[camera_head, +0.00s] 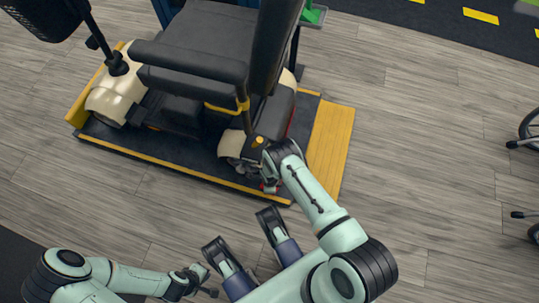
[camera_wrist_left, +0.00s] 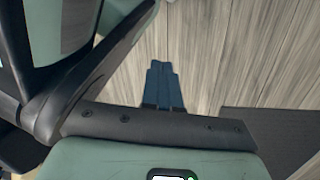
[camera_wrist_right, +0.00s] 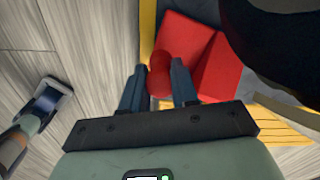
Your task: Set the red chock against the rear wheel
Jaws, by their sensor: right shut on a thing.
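The red chock (camera_wrist_right: 198,58) is a wedge block with a rounded red grip. My right gripper (camera_wrist_right: 157,82) is shut on that grip, one finger on each side. The scooter (camera_head: 190,75) stands on the platform. My left gripper (camera_wrist_left: 163,85) is shut and empty above the floor.
The dark platform (camera_head: 165,165) has yellow edges and a yellow ramp (camera_head: 330,140) at its right end. Parts of wheelchair wheels (camera_head: 530,130) show at the far right. The wooden floor (camera_head: 420,130) between is clear.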

